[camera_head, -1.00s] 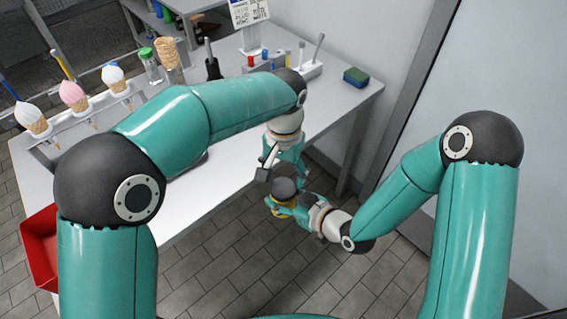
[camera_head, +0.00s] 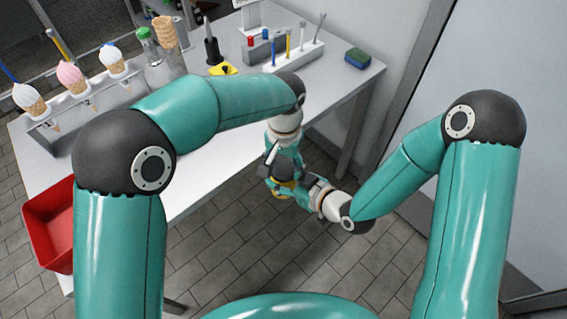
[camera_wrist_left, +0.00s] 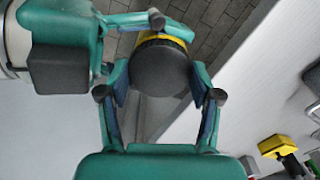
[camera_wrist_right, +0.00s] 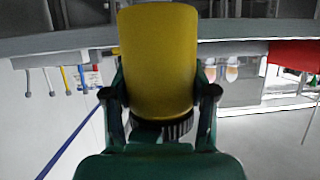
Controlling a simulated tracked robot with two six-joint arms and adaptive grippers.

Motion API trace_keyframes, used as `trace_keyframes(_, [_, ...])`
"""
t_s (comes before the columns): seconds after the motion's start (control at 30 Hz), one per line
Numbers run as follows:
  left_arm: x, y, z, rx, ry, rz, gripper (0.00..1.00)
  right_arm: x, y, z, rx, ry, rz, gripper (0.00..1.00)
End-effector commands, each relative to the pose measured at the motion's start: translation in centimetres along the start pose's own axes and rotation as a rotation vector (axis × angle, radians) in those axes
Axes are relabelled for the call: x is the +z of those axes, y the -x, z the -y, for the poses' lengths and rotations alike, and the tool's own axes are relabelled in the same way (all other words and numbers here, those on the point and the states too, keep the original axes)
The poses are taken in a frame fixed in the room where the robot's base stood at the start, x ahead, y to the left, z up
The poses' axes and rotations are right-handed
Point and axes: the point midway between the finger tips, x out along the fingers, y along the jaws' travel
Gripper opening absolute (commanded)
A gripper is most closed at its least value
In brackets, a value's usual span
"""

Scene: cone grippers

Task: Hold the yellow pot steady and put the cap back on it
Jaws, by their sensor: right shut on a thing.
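The yellow pot (camera_wrist_right: 158,62) is upright between the fingers of my right gripper (camera_wrist_right: 160,95), which is shut on it. The pot is mostly hidden in the head view (camera_head: 283,193) and shows as a yellow rim in the left wrist view (camera_wrist_left: 165,33). The dark round cap (camera_wrist_left: 160,70) is at the pot's top; its ribbed edge shows in the right wrist view (camera_wrist_right: 178,130). Whether it is seated or threaded I cannot tell. My left gripper (camera_wrist_left: 158,88) has a finger on each side of the cap; whether they press on it is unclear.
The white table (camera_head: 220,160) lies behind the grippers. On it are a rack of cones (camera_head: 75,95), a green-capped bottle (camera_head: 152,55), a tool holder (camera_head: 290,55) and a sponge (camera_head: 358,57). A red bin (camera_head: 50,225) is at left. Pot and grippers are over the floor.

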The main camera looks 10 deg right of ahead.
Motion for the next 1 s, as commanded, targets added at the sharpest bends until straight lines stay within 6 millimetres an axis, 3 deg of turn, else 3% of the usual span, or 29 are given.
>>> trace_keyframes(0.23, [0.0, 0.0, 0.1, -0.001, -0.006, 0.000, 0.22, -0.1, 0.0, 0.0, 0.001, 0.000, -0.001, 0.00])
trace_keyframes(0.27, [0.0, 0.0, 0.1, -0.001, -0.006, 0.000, 0.65, -0.1, 0.0, 0.0, 0.001, 0.000, -0.001, 0.00])
trace_keyframes(0.43, [0.0, 0.0, 0.1, -0.001, -0.006, 0.000, 0.93, -0.1, 0.0, 0.0, 0.001, 0.000, -0.001, 0.00])
trace_keyframes(0.77, [0.0, 0.3, 0.0, 0.000, -0.006, -0.001, 0.93, -0.1, 0.0, 0.0, 0.000, 0.001, -0.001, 0.00])
trace_keyframes(1.0, [-0.1, 3.2, -0.1, 0.001, -0.006, -0.005, 0.93, -0.1, 0.0, 0.0, 0.000, 0.001, -0.001, 0.00])
